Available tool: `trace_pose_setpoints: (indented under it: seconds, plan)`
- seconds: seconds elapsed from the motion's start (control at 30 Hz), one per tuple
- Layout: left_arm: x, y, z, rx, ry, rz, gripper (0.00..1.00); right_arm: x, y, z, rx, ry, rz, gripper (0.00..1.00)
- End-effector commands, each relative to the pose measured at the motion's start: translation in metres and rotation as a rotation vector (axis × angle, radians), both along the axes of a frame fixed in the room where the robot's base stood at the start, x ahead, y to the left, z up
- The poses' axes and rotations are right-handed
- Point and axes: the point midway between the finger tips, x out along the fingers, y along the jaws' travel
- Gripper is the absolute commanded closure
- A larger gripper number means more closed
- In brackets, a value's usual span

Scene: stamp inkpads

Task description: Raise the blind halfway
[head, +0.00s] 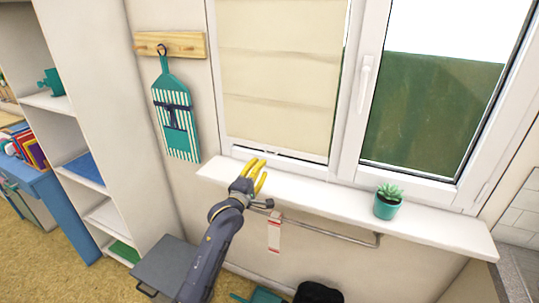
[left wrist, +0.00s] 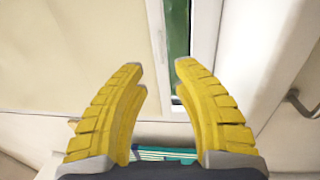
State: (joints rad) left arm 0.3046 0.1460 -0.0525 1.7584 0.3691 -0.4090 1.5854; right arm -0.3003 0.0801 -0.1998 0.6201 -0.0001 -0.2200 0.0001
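The cream blind (head: 280,65) hangs over the left window pane, lowered nearly to the bottom of the frame. A pale surface that looks like the blind (left wrist: 70,50) fills the upper left of the left wrist view. My left gripper (head: 261,168) is over the white sill, just in front of and below the blind's bottom edge. In the left wrist view its yellow fingers (left wrist: 159,70) are apart with nothing between them. I cannot tell whether a fingertip touches the blind. My right gripper is not in view.
A small potted succulent (head: 387,203) stands on the sill (head: 330,195) at right. A metal rail (head: 330,235) with a hanging tag (head: 274,232) runs below. A teal striped board (head: 178,115) hangs at left. The window handle (head: 366,82) is right of the blind.

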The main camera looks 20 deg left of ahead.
Motion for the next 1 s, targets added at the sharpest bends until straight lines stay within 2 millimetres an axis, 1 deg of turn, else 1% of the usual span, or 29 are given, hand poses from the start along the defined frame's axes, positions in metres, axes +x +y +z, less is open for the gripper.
trace_pose_setpoints:
  seconds: [0.03, 0.2, 0.3, 0.5, 0.7, 1.0]
  plan:
    - [0.01, -0.001, 0.002, 0.001, -0.001, 0.0, 0.71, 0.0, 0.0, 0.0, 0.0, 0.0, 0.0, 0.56]
    - [0.039, -0.004, 0.006, 0.001, -0.001, 0.0, 0.71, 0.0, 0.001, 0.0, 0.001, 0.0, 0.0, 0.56]
    - [0.054, -0.006, 0.008, 0.001, -0.001, 0.001, 0.71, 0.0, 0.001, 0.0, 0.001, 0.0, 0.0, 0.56]
    - [0.075, -0.009, 0.01, 0.001, -0.001, 0.0, 0.71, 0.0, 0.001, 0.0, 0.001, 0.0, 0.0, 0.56]
    - [0.085, -0.01, 0.011, 0.001, 0.0, 0.001, 0.71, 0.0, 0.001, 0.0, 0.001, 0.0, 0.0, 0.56]
    - [0.087, -0.01, 0.012, 0.001, -0.001, 0.001, 0.71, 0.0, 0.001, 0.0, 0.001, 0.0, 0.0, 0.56]
